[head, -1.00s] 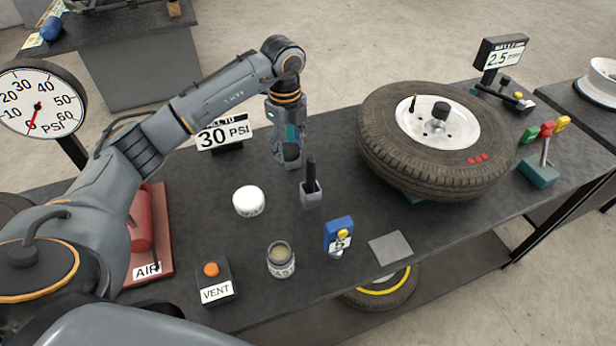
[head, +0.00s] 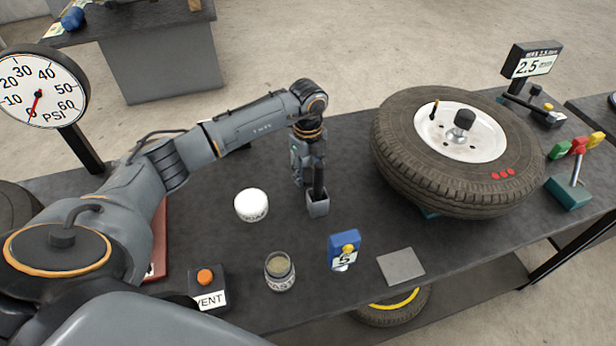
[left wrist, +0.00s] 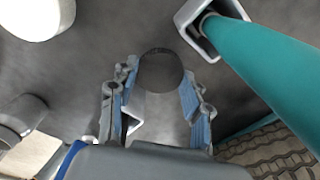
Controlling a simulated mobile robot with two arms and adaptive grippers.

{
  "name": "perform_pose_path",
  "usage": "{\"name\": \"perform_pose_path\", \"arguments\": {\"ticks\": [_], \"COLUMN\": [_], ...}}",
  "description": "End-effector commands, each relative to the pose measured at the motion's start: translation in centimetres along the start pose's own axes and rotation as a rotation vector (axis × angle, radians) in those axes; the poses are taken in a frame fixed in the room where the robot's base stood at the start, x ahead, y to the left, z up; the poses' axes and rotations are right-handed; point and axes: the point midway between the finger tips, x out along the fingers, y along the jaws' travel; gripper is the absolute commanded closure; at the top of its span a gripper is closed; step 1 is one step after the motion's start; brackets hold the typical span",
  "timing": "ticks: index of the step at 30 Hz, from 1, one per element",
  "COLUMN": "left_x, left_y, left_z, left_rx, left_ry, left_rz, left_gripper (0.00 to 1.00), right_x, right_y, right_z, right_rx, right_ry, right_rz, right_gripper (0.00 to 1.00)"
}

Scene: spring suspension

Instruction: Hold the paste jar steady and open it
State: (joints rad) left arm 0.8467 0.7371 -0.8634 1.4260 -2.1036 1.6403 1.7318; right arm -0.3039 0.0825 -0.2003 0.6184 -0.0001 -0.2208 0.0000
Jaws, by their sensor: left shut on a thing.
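The paste jar (head: 280,272) stands upright near the front edge of the bench. Its top is open and tan paste shows inside. A white round lid or tub (head: 251,205), lettered on its side, lies behind it, apart. My left gripper (head: 318,172) is behind and right of both, pointing down. The white piece (left wrist: 35,15) shows there too. My right gripper is out of view.
A teal rod (left wrist: 260,60) rises from a grey holder (left wrist: 187,15) close beside my gripper. A tyre (head: 400,165) fills the right side.

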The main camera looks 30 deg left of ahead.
Motion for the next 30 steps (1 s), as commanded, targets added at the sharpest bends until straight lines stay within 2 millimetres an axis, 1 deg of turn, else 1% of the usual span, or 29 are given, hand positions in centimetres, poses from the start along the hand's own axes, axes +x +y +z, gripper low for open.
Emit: {"name": "perform_pose_path", "arguments": {"ticks": [3, 6, 13, 17, 18, 20, 21, 30], "left_x": [1.7, 2.8, 2.9, 3.4, 3.2, 3.2, 3.2, 3.0], "left_y": [0.1, 0.1, 0.1, 0.1, 0.1, 0.1, 0.1, 0.0], "left_z": [-0.1, -0.1, 0.0, 0.0, 0.0, 0.0, 0.0, 0.0], "left_rx": [0.000, 0.000, 0.000, 0.000, 0.000, 0.000, 0.000, 0.000], "left_ry": [0.003, 0.001, 0.001, 0.001, 0.000, 0.001, 0.001, 0.001], "left_rz": [0.004, 0.002, 0.000, 0.001, 0.000, 0.001, 0.001, 0.000], "left_gripper": [0.90, 0.90, 0.90, 0.90, 0.44, 0.32, 0.29, 0.29], "right_x": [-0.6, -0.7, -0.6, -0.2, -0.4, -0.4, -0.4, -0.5], "right_y": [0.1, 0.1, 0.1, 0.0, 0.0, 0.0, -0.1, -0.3], "right_z": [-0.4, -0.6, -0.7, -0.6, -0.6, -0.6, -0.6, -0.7], "right_rx": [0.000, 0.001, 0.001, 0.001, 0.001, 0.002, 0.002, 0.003], "right_ry": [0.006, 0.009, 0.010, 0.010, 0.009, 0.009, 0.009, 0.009], "right_rz": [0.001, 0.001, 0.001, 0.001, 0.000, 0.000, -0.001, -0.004], "right_gripper": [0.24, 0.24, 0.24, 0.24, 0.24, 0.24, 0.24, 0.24]}}
